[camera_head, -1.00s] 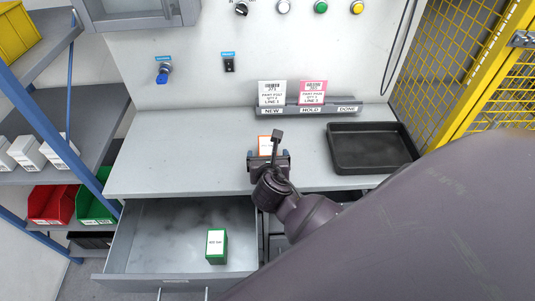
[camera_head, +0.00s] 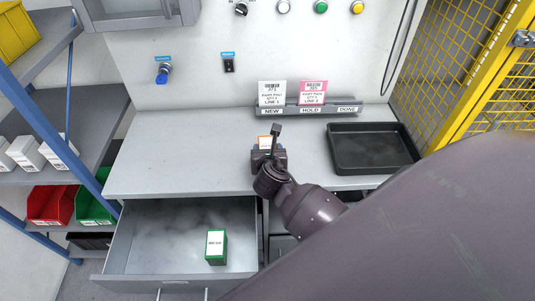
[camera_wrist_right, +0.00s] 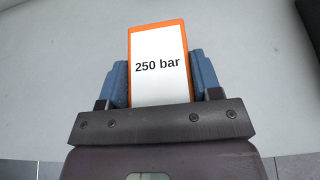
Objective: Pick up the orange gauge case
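The orange gauge case (camera_head: 265,142) stands on the grey workbench, partly hidden behind my right gripper (camera_head: 268,158) in the head view. In the right wrist view the case (camera_wrist_right: 160,65) has an orange edge and a white label reading "250 bar". The blue fingers of my right gripper (camera_wrist_right: 160,82) lie along both its sides, with no clear gap, so the gripper looks shut on it. The case's lower end is hidden by the gripper body. I cannot tell whether it touches the bench. My left gripper is not in view.
A black tray (camera_head: 372,148) lies to the right on the workbench (camera_head: 180,165). A card rack (camera_head: 308,110) with two cards stands at the back. Below, an open drawer (camera_head: 150,235) holds a green box (camera_head: 216,246). Yellow mesh fencing (camera_head: 450,75) is at right. The bench's left side is clear.

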